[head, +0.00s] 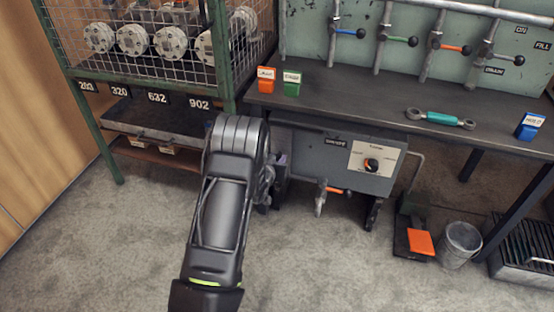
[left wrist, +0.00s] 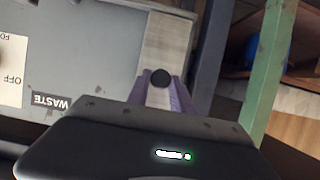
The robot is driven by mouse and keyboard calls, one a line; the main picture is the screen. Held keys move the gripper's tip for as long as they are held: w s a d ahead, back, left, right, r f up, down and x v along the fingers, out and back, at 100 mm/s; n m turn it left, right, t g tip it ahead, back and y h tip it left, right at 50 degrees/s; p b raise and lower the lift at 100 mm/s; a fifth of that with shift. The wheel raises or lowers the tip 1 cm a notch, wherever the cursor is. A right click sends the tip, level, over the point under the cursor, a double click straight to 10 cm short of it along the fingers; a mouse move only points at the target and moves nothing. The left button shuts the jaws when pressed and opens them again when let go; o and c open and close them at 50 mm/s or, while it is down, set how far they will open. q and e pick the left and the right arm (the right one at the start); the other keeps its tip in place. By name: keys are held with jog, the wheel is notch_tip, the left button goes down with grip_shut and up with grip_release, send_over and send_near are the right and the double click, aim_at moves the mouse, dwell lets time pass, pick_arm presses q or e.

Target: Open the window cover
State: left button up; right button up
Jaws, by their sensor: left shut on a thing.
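My left gripper (left wrist: 161,92) has purple fingers shut on a small black knob (left wrist: 160,77) in the left wrist view. The knob sits at a pale metal strip (left wrist: 167,38), which looks like the window cover, on the grey box marked WASTE (left wrist: 75,60). In the head view the grey box (head: 330,160) hangs under the bench. My left gripper (head: 281,165) is at its left end, mostly behind my own wrist. The knob and strip are hidden there, so I cannot tell how far the cover is open. My right gripper is not in view.
The dark bench top (head: 370,100) lies above the box. A green wire cage (head: 150,50) stands to the left. An orange-handled valve (head: 335,190) hangs below the box. A pedal (head: 415,240) and a bucket (head: 460,243) stand right. The front floor is clear.

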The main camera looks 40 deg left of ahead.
pick_arm(q)
grip_shut()
dwell(0.9)
